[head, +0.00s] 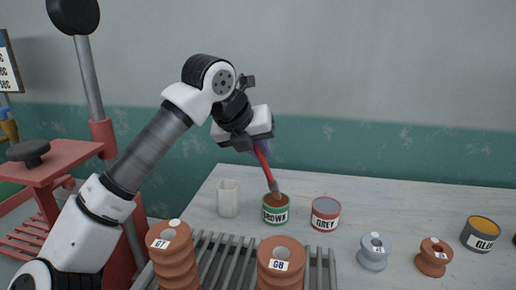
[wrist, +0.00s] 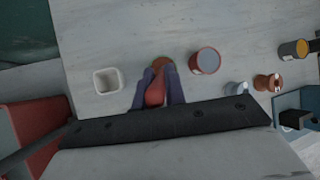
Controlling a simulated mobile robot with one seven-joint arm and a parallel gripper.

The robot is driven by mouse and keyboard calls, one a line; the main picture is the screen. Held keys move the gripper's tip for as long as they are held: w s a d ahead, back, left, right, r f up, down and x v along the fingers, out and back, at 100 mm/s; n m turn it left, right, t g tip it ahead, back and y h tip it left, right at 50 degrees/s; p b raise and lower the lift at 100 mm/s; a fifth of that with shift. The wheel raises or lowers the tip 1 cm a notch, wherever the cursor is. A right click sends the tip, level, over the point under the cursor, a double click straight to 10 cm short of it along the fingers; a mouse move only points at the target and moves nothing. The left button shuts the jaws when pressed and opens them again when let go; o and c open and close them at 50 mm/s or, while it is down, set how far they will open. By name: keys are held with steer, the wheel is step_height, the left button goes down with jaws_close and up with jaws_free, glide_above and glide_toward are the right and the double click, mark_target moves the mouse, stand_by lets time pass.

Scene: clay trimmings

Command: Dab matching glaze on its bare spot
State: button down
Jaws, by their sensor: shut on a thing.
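My gripper (head: 261,146) is shut on a red-handled brush (head: 263,162), which slants down to the open pot labelled BROWN (head: 275,216). The brush tip meets the brown surface at the pot's mouth; how deep it sits is unclear. In the wrist view the brush (wrist: 155,92) lies between my two fingers and hides part of the pot. The pot labelled GREY (head: 325,221) stands just right of it. Two ribbed brown clay pieces (head: 176,262) (head: 281,264) stand in front, tagged, with pale grey round patches on top.
A white square cup (head: 228,198) stands left of the brown pot. A slatted rack (head: 222,259) is at the front. A small grey spool (head: 373,255), a small brown spool (head: 433,259) and a GLUE pot (head: 480,236) stand at right. The table's back is clear.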

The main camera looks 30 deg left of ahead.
steer(key=shift+r+p, duration=2.15)
steer(key=shift+r, duration=1.3)
steer(key=shift+a, duration=0.1)
